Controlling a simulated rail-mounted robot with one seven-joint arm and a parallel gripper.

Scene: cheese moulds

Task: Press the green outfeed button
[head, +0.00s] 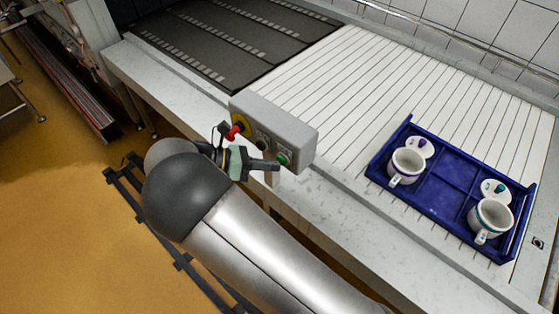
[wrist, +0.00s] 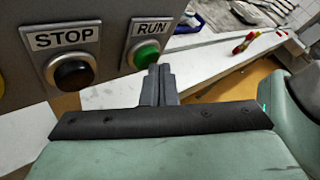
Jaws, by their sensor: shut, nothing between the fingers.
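The green button (wrist: 146,54) sits under a RUN label on the grey control box (head: 285,118). It also shows in the head view (head: 283,159). A black button (wrist: 73,73) under a STOP label is to its left. My gripper (wrist: 159,72) is shut and empty. In the wrist view its fingertips are just below and slightly right of the green button. In the head view my gripper (head: 277,166) reaches right up to the box front beside that button. I cannot tell whether the tips touch it.
A red knob (head: 234,131) on a yellow plate is at the box's left end. A blue crate (head: 431,199) with two white moulds and two lids stands on the white slatted conveyor (head: 345,82). A dark conveyor section (head: 225,35) lies behind left.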

